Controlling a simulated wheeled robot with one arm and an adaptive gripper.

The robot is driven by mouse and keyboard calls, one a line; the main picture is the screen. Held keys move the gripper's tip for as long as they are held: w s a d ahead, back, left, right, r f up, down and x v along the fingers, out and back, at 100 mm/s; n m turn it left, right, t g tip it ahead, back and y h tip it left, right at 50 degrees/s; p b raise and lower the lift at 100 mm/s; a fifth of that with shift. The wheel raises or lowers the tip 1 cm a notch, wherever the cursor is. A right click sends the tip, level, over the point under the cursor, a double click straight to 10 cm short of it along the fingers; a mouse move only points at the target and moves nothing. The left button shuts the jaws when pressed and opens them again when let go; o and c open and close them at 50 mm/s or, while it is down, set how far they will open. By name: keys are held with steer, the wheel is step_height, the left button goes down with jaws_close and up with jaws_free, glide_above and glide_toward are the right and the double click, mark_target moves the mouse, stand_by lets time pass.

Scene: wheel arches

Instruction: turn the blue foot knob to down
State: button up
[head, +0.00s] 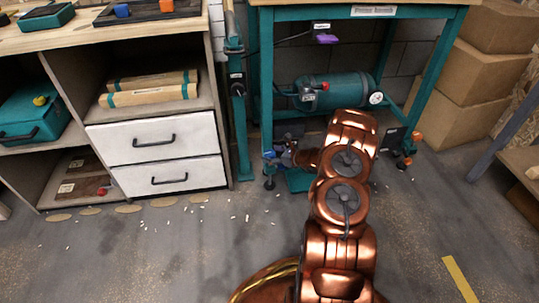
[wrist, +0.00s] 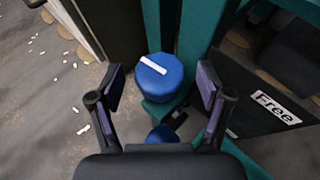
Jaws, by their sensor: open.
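The blue foot knob (wrist: 160,74) is a round blue cap with a white bar on top, low on a teal leg in the wrist view. The bar slants from upper left to lower right. My gripper (wrist: 161,84) is open, with one finger on each side of the knob and a visible gap to it. A second blue part (wrist: 162,134) shows below the knob, partly hidden by my gripper. In the head view my gripper (head: 287,156) is low by the left leg of the teal bench, with a bit of blue (head: 270,154) beside it.
A dark plate labelled "Free" (wrist: 276,108) stands right of the knob. The teal bench (head: 366,13) has a teal tank (head: 340,91) under it. A drawer cabinet (head: 155,141) stands left, cardboard boxes (head: 455,75) right. The floor in front is mostly clear, with small white scraps.

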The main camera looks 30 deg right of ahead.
steer(key=p+v, duration=0.2)
steer(key=v, duration=0.4)
steer(key=shift+w+d+r, duration=0.1)
steer(key=shift+s+a+r, duration=0.2)
steer(key=shift+s+r, duration=0.05)
steer(key=a+r+n+g+y, duration=0.2)
steer(key=a+r+n, duration=0.3)
steer(key=a+r, duration=0.4)
steer(key=s+a+r+n+g+y+p, duration=0.1)
steer(key=a+r+n+g+y, duration=0.2)
steer(key=a, duration=1.1)
steer(key=shift+a+r+n+g+y, duration=0.35)
steer(key=shift+r+n+y, duration=0.35)
steer(key=shift+r+n, duration=1.75)
steer(key=shift+r+m, duration=0.7)
steer(key=shift+m, duration=0.05)
